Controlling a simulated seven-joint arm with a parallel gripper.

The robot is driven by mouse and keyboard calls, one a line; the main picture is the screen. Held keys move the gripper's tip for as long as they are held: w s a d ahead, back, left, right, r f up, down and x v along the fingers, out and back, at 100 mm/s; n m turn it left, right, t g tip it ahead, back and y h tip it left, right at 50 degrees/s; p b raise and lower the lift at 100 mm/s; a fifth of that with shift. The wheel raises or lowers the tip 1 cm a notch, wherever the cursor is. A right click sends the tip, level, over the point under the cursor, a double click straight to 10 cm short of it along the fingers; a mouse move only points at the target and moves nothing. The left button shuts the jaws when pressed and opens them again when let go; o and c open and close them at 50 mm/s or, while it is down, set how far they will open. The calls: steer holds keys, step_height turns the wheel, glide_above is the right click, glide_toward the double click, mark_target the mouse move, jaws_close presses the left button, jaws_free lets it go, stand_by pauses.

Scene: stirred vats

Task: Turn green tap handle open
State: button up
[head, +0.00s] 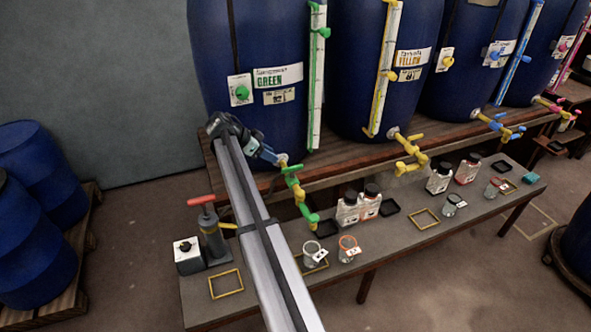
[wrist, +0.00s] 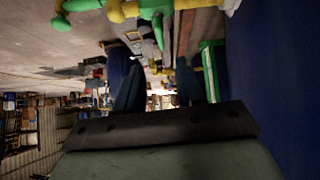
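The green tap (head: 299,194) juts from the foot of the blue vat labelled GREEN (head: 250,40). Its green handle (head: 291,169) is on top, close to the vat wall. My gripper (head: 272,157) is beside the handle, just left of it and close to the vat; contact cannot be told. In the wrist view, the two dark fingers of my gripper (wrist: 159,82) stand apart with nothing between them. Green and yellow tap parts (wrist: 118,11) show along the top edge there, outside the fingers. The exact handle angle is unclear.
The bench (head: 395,245) below holds a red-handled device (head: 212,232), glass beakers (head: 313,254), bottles (head: 348,209) and yellow frames (head: 226,284). A yellow tap (head: 410,155) is to the right. Blue barrels (head: 45,165) stand at the left; the floor between is clear.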

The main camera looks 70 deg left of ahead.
mark_target(292, 167)
steer(key=shift+m, duration=0.3)
steer(key=x, duration=1.4)
jaws_close()
